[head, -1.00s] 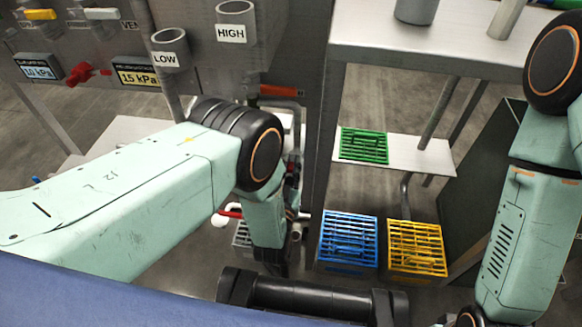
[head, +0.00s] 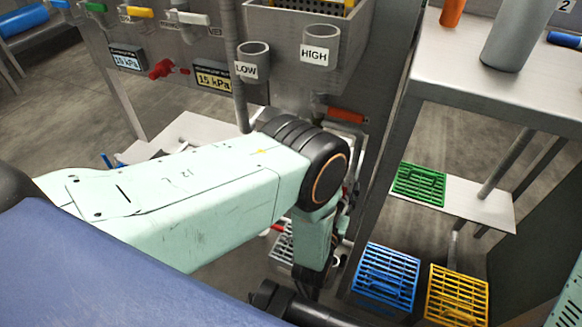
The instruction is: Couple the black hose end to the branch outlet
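My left arm comes in from the left, and its forearm drops in front of the metal frame. My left gripper (head: 308,283) is at the low end of that forearm, dark and mostly hidden, so its fingers cannot be made out. I cannot pick out the black hose end for certain. The branch outlet is not clear either; pipework behind the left forearm is largely covered by it. My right gripper is out of view; only a bit of pale green arm shows at the right edge.
Cups marked LOW (head: 252,62) and HIGH (head: 320,46) hang on the panel, with a red valve handle (head: 161,69) to their left. A green crate (head: 419,184) sits on a low shelf. Blue (head: 385,278) and yellow (head: 456,296) crates stand below. A metal table (head: 480,85) is at upper right.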

